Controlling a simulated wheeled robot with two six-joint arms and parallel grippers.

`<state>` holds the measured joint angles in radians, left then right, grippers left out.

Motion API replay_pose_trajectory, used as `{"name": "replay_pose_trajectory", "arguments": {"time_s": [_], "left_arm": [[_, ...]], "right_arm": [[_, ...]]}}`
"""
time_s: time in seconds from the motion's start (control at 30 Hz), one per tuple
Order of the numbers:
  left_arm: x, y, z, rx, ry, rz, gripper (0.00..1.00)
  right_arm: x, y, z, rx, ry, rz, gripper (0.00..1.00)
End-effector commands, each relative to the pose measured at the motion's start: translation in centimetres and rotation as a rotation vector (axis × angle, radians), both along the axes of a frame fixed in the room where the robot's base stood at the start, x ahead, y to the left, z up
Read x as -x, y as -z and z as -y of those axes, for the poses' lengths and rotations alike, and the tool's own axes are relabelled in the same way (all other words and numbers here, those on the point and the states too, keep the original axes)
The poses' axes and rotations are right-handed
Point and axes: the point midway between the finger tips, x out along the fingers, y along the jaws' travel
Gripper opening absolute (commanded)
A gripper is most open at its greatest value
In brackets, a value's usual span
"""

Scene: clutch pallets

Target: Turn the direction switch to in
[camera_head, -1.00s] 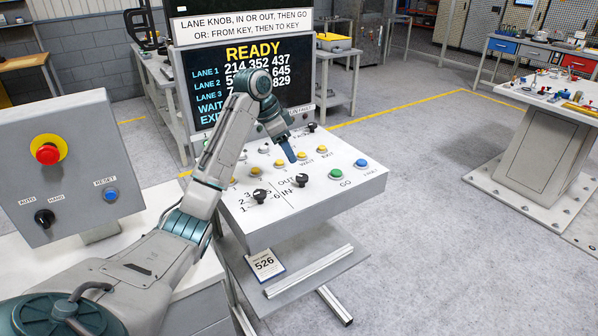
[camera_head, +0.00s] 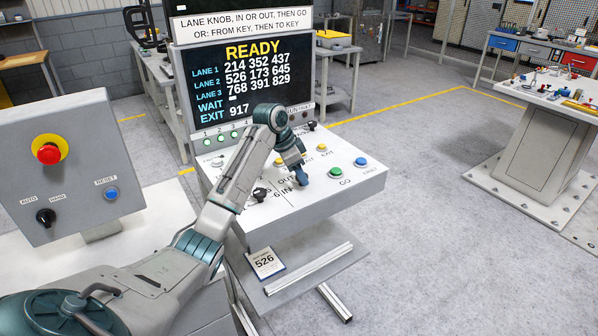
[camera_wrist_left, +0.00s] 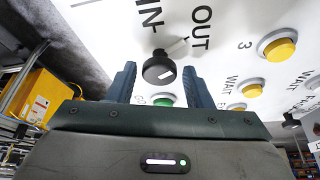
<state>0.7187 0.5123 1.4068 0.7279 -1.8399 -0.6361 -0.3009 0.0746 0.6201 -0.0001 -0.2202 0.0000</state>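The direction switch (camera_wrist_left: 158,69) is a round black knob on the white panel, beside the printed words IN and OUT. In the wrist view it lies between the two blue fingers of my left gripper (camera_wrist_left: 159,72), with gaps at both sides. In the head view my left gripper (camera_head: 302,179) points down over the switch and hides it. The gripper is open. A white mark shows on the knob, but I cannot tell for sure which word it points to. My right gripper is not in view.
The black lane knob (camera_head: 260,194) stands left of the gripper on the console (camera_head: 345,195). The green GO button (camera_head: 336,173) and a blue button (camera_head: 361,161) are close on the right. Yellow buttons (camera_head: 322,148) lie behind. The screen (camera_head: 250,80) reads READY.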

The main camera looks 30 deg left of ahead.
Motion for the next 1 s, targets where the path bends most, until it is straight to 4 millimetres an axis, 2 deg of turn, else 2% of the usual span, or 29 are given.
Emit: {"name": "replay_pose_trajectory", "arguments": {"time_s": [0.03, 0.17, 0.37, 0.57, 1.0], "left_arm": [[0.0, 0.0, 0.0, 0.0, 0.0, 0.0, 0.35], [0.0, 0.0, 0.0, 0.0, 0.0, 0.0, 0.11], [0.0, -0.1, 0.0, 0.0, -0.009, 0.0, 0.11], [0.0, -0.4, 0.1, 0.001, -0.068, -0.001, 0.11], [0.2, -0.8, 0.5, 0.002, -0.42, 0.0, 0.11]], "right_arm": [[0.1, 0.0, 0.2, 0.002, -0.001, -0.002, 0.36], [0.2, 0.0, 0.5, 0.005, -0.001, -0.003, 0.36], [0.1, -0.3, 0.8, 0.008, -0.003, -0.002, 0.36], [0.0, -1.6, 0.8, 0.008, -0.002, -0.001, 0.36], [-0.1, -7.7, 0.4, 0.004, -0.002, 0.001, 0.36]]}}
